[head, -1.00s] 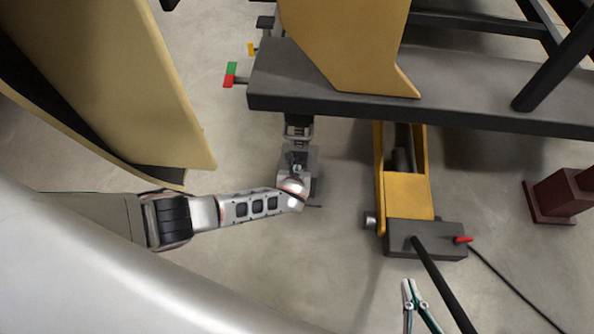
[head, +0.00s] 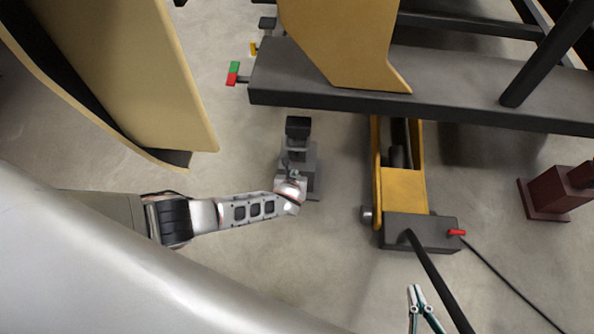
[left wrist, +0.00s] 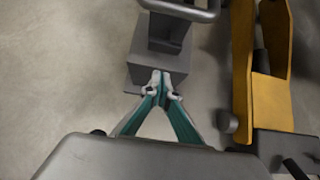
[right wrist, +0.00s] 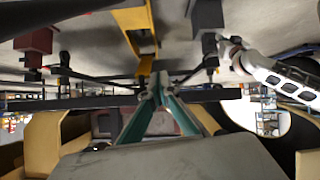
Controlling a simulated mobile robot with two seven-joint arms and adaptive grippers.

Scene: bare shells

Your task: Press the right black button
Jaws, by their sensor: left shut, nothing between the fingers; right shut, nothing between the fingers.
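I cannot make out a black button for certain in any view. A grey box-like stand (head: 312,180) with a dark block (head: 298,127) on top stands in the middle of the head view. The stand also shows in the left wrist view (left wrist: 135,72). My left gripper (head: 291,165) is at this stand in the head view, small and partly hidden. In the left wrist view its closed fingertips (left wrist: 161,80) lie in front of the stand, empty; contact cannot be told. My right gripper (head: 414,292) is shut and empty at the bottom of the head view, and shows in the right wrist view (right wrist: 158,85).
A yellow jack-like machine (head: 402,190) with a dark base (head: 420,232) stands right of the stand. A long dark beam (head: 440,100) runs above both. A tan panel (head: 130,70) is at upper left, a dark red block (head: 556,196) at far right. Floor between is clear.

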